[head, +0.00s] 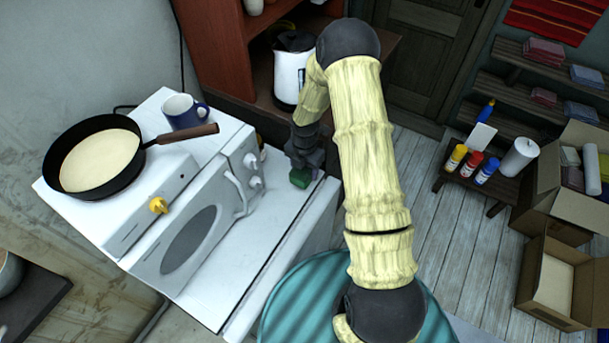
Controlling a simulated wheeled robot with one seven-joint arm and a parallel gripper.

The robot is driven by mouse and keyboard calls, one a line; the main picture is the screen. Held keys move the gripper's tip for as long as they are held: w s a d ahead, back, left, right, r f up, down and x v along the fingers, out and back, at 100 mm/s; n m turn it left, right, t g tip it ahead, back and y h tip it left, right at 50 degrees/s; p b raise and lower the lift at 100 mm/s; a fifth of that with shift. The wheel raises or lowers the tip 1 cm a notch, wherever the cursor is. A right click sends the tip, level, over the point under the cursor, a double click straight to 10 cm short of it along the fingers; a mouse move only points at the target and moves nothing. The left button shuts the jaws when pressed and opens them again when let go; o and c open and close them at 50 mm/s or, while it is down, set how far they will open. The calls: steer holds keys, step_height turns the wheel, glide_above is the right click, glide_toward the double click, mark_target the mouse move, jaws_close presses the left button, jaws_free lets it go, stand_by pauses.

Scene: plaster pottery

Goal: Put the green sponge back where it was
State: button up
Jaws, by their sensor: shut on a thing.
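The green sponge (300,178) shows as a small dark green block below my gripper (303,167), at the right end of the white counter (285,215). My gripper points down and is shut on the sponge. My arm reaches over from the right and hides part of the area behind it. Whether the sponge touches the counter top is hard to tell from this angle.
A white microwave (192,232) stands left of the gripper. On it are a black frying pan (75,187) and a blue mug (186,112). A white kettle (288,78) stands on a wooden shelf behind. The counter strip in front of the microwave is clear.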

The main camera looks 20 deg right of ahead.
mark_target(305, 167)
steer(key=shift+f+p, duration=0.6)
steer(key=shift+f, duration=1.5)
steer(key=shift+f, duration=0.15)
steer(key=o, duration=1)
steer(key=shift+o, duration=0.2)
step_height(305, 167, up, 11)
steer(key=b, duration=0.3)
steer(key=shift+r, duration=0.7)
